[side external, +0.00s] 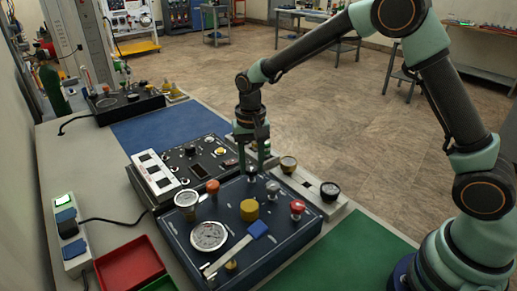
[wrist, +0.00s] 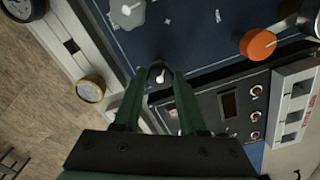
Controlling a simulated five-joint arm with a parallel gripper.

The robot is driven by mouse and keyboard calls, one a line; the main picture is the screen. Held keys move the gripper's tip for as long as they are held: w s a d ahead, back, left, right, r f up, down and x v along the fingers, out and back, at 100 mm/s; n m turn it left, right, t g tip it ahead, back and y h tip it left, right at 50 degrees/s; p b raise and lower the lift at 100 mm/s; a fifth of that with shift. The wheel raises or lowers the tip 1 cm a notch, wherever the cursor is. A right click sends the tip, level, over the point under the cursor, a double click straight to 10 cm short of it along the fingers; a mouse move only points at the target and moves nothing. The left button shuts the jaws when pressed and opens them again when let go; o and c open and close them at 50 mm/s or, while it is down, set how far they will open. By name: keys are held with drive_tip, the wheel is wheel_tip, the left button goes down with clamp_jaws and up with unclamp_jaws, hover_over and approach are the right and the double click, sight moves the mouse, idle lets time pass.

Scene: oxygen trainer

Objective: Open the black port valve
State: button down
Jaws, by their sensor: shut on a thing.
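A dark blue panel (side external: 275,225) lies on the bench with knobs and a dial on it. At its far edge stands a small dark knob with a pale pointer mark (wrist: 158,76), which looks like the black port valve; in the side view its dark top (side external: 251,172) shows under my fingers. My gripper (side external: 257,170) points down over it. In the wrist view my gripper (wrist: 160,76) has its green fingers on either side of the knob and is shut on it. The finger contact is partly hidden in the side view.
A red knob (side external: 297,206), a yellow knob (side external: 249,210), an orange knob (side external: 212,187) and a white-faced gauge (side external: 209,236) stand on the same panel. A black switch panel (side external: 205,160) adjoins it. A pale rail (side external: 305,183) runs alongside. A green mat (side external: 350,258) is clear.

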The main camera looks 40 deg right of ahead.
drive_tip(key=n, duration=0.7)
drive_tip(key=shift+r, duration=0.1)
drive_tip(key=n, duration=0.3)
drive_tip(key=shift+n, duration=2.3)
drive_tip(key=shift+c, duration=2.3)
unclamp_jaws()
